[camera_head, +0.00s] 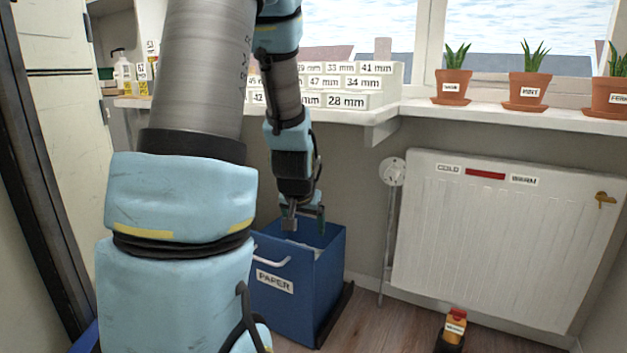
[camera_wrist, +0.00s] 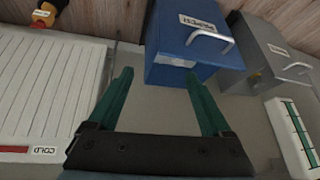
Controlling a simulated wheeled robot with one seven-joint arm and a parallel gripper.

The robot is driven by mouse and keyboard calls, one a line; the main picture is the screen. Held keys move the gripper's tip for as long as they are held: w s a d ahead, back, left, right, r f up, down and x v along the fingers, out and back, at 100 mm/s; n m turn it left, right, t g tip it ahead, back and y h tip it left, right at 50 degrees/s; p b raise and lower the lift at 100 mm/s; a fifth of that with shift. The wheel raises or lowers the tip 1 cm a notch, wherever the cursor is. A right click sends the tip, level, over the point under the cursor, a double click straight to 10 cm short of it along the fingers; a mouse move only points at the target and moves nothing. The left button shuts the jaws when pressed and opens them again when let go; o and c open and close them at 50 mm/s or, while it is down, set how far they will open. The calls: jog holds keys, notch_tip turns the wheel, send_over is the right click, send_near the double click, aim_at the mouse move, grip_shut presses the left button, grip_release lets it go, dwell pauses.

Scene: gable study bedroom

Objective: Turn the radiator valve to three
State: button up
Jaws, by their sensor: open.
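The white radiator (camera_head: 500,240) hangs on the wall at the right of the head view, marked COLD and WARM beside a red strip. A round white dial (camera_head: 393,172), which looks like the valve, sits at its upper left corner on a vertical pipe. Its numbers are too small to read. My gripper (camera_head: 305,217) is open and empty, over the blue paper bin and left of and below the dial. The wrist view shows both green fingers of my gripper (camera_wrist: 158,78) apart, with the radiator (camera_wrist: 45,90) at left. I cannot make out the dial there.
The blue PAPER bin (camera_head: 296,315) stands below my gripper. A grey bin (camera_wrist: 262,60) is beside it. A windowsill (camera_head: 510,116) with potted plants (camera_head: 530,85) runs above the radiator. Labelled drawers (camera_head: 385,82) stand on the shelf. An orange-topped item (camera_head: 455,325) is on the floor.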

jog(key=s+a+r+n+g, duration=0.1)
jog(key=s+a+g, duration=0.15)
jog(key=s, duration=0.55)
jog(key=s+a+n+g, duration=0.1)
jog(key=s+a+g, duration=0.15)
jog(key=s, duration=0.45)
notch_tip(320, 180, up, 33)
jog(key=p, duration=3.2)
jog(key=shift+y+p, duration=0.3)
jog(key=shift+p, duration=0.1)
